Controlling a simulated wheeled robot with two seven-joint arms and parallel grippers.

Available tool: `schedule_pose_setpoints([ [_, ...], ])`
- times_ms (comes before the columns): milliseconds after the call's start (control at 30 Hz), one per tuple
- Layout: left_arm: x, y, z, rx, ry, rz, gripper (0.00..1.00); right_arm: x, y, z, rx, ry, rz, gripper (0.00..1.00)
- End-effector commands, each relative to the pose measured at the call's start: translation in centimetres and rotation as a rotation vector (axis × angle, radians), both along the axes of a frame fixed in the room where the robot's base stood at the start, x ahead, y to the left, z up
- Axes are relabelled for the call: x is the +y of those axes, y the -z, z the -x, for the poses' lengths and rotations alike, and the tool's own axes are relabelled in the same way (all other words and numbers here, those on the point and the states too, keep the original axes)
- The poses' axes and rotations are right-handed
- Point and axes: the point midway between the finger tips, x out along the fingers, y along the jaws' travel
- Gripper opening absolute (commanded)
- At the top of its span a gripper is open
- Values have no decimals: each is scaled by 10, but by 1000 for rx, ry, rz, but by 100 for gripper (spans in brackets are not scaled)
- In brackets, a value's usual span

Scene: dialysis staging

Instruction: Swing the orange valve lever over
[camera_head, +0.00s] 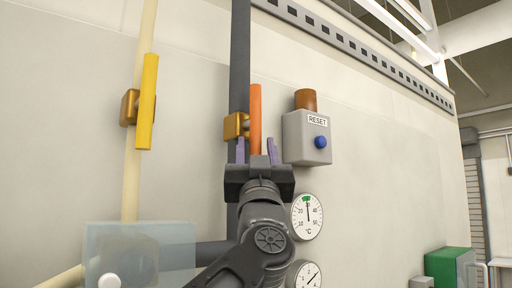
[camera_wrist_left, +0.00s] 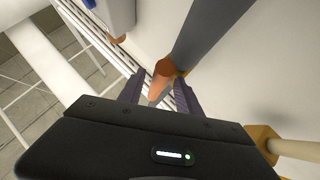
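The orange valve lever (camera_head: 255,118) stands upright, in line with the dark grey vertical pipe, on a brass valve body (camera_head: 236,126). My left gripper (camera_head: 257,151) is at the lever's lower end, with its two purple fingers apart, one on each side of it. In the left wrist view the orange lever (camera_wrist_left: 161,82) shows between the spread fingers (camera_wrist_left: 158,92). I cannot see either finger touching it. The lever's lowest part is hidden behind the gripper in the head view. My right gripper is not in view.
A yellow lever (camera_head: 147,102) stands on a cream pipe to the left. A grey RESET box (camera_head: 307,138) with a blue button (camera_head: 321,142) is close on the right. A round temperature gauge (camera_head: 307,216) sits below it. A translucent box (camera_head: 140,250) is lower left.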

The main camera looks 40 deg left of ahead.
Motion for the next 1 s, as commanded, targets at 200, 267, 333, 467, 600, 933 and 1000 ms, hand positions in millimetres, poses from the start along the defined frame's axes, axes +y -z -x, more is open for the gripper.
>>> schedule_pose_setpoints([
  [200, 0, 0, 0, 0, 0, 0, 22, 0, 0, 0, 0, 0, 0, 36],
  [267, 0, 0, 0, 0, 0, 0, 17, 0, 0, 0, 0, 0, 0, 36],
  [333, 0, 0, 0, 0, 0, 0, 11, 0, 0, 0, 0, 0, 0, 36],
  [467, 0, 0, 0, 0, 0, 0, 1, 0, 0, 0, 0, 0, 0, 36],
  [600, 0, 0, 0, 0, 1, -1, 0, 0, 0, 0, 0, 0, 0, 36],
  [933, 0, 0, 0, 0, 1, -1, 0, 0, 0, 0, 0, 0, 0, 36],
  [1000, 0, 0, 0, 0, 1, -1, 0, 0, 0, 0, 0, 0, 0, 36],
])
